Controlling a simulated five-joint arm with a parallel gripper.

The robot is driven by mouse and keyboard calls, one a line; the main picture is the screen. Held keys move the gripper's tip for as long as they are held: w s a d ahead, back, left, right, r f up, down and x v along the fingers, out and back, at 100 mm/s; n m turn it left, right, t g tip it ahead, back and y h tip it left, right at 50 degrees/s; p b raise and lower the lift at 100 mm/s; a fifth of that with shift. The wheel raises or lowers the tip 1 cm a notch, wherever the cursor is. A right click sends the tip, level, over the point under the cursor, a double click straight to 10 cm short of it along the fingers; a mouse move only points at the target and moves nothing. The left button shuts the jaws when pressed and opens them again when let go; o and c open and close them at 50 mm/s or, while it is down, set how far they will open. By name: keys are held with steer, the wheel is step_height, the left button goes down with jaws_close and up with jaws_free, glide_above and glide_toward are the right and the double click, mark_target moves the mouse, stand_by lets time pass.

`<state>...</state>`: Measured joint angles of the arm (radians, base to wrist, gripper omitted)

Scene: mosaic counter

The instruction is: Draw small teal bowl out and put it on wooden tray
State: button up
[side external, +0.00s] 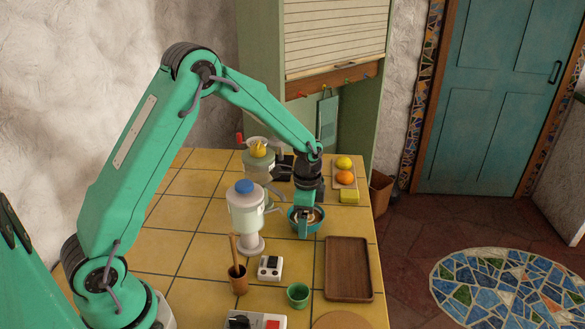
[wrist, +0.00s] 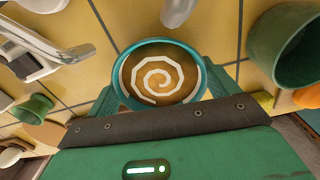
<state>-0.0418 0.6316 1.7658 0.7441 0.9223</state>
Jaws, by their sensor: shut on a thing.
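The small teal bowl (side external: 319,227) has a brown inside with a white spiral. It stands near the right side of the tiled counter, and in the wrist view the bowl (wrist: 160,76) lies between my two fingers. My gripper (side external: 304,232) reaches down over the bowl and is shut on it. I cannot tell whether the bowl's base touches the counter. The wooden tray (side external: 348,270) is a brown rectangle at the counter's right edge, in front and to the right of the bowl. It is empty.
A white blender-like appliance (side external: 246,212) with a blue lid stands close left of the bowl. A yellow block (side external: 349,197) and an orange (side external: 345,177) lie behind it. A green cup (side external: 298,294) stands left of the tray. A mortar (side external: 238,280) is further left.

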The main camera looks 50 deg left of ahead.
steer(key=shift+w+d, duration=0.25)
steer(key=shift+d, duration=0.05)
steer(key=o, duration=0.9)
steer(key=shift+r, duration=0.1)
step_height(320, 180, up, 8)
steer(key=shift+f, duration=0.15)
stand_by(0.3)
